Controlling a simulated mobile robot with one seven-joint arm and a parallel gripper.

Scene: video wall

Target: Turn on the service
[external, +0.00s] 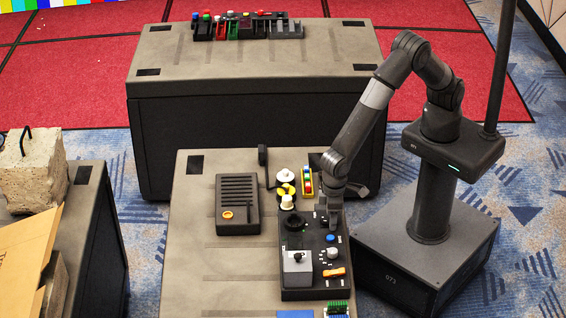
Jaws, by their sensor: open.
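A dark control panel (310,291) lies on the near grey case. On it are a black round part (294,222), a blue knob (331,238), a white knob (333,253), an orange switch (335,272) and a joystick on a light grey plate (297,262). My gripper (330,218) points down over the panel's upper right, just behind the blue knob. It is open and appears empty; the arm partly hides the panel there. I cannot tell if the fingertips touch anything. No label marked "service" is readable.
Left of the panel lies a black slatted box (237,200) with an orange ring. Yellow-and-white spools (286,192) and a yellow tray (306,192) stand behind the panel. A larger case (260,75) at the back carries several coloured parts. The near case's left side is clear.

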